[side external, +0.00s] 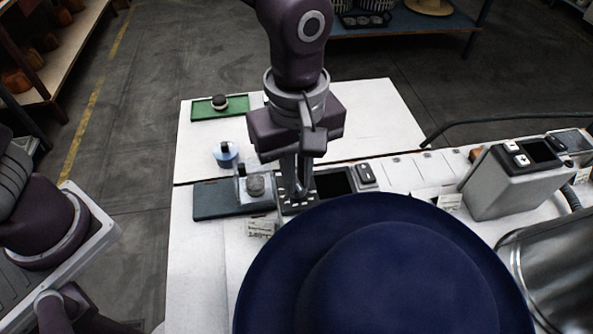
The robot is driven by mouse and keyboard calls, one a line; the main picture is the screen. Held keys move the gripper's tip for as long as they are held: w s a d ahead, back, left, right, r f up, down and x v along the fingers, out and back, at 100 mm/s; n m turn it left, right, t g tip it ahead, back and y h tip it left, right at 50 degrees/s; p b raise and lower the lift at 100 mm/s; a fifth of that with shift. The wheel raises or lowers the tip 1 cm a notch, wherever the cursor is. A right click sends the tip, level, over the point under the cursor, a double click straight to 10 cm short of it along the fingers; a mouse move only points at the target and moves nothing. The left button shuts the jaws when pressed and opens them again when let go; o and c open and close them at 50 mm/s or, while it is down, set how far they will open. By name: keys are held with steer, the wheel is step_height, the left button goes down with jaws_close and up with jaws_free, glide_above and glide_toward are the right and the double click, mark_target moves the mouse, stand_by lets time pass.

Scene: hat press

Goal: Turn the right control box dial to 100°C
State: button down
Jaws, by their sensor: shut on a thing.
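My gripper (297,192) points straight down at the left end of a control box with a dark screen (334,186) and a rocker switch (367,174). Its fingers are shut on what appears to be that box's dial, which they mostly hide. The dial's setting cannot be read. Another grey control box (505,182) stands at the far right of the picture, with its own dark screen and light buttons, apart from my gripper.
A large navy hat (385,275) fills the front, close to the held box. A label card (261,228) stands by it. A green tray (238,106) lies at the back left of the white table (375,105). A metal cylinder (550,255) is at right.

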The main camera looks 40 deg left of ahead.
stand_by(0.4)
steer(key=c, duration=1.5)
jaws_free()
steer(key=shift+r, duration=0.1)
step_height(320, 180, up, 7)
steer(key=shift+f, duration=0.15)
steer(key=shift+a+r, duration=0.2)
steer(key=shift+r, duration=0.1)
steer(key=s+a+r+m+t+h, duration=0.1)
steer(key=a+r+m, duration=0.2)
steer(key=a+r, duration=0.35)
steer(key=s+a+m+t+y, duration=0.1)
steer(key=s+a+m+t, duration=0.3)
steer(key=s+a+m, duration=0.4)
steer(key=s+a, duration=0.4)
steer(key=a, duration=0.3)
steer(key=shift+s+f+m+t, duration=0.15)
steer(key=shift+s+m+t, duration=0.15)
steer(key=shift+m, duration=0.1)
